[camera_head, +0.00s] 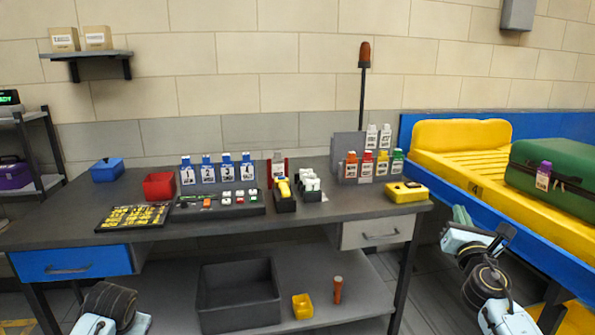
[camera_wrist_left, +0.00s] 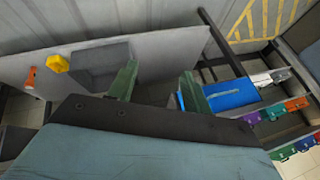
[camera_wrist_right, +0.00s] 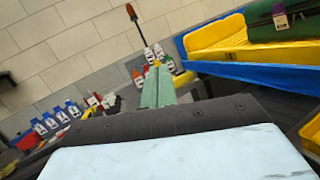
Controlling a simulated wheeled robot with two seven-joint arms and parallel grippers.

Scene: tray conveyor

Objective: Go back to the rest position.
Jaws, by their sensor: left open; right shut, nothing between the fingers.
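My right gripper (camera_head: 462,216) is shut and empty, with its green fingers together, in front of the blue conveyor edge at the right of the head view. The closed fingers also show in the right wrist view (camera_wrist_right: 157,86). My left gripper (camera_wrist_left: 158,88) is open and empty in the left wrist view, its two green fingers wide apart. In the head view only part of my left arm shows at the bottom left; its fingers are hidden there.
The grey workbench (camera_head: 330,215) holds blue numbered tags (camera_head: 206,170), a red bin (camera_head: 159,186) and a yellow box (camera_head: 405,192). A grey crate (camera_head: 240,318) stands on its lower shelf. A green suitcase (camera_head: 550,180) lies on the yellow tray (camera_head: 462,135) on the conveyor.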

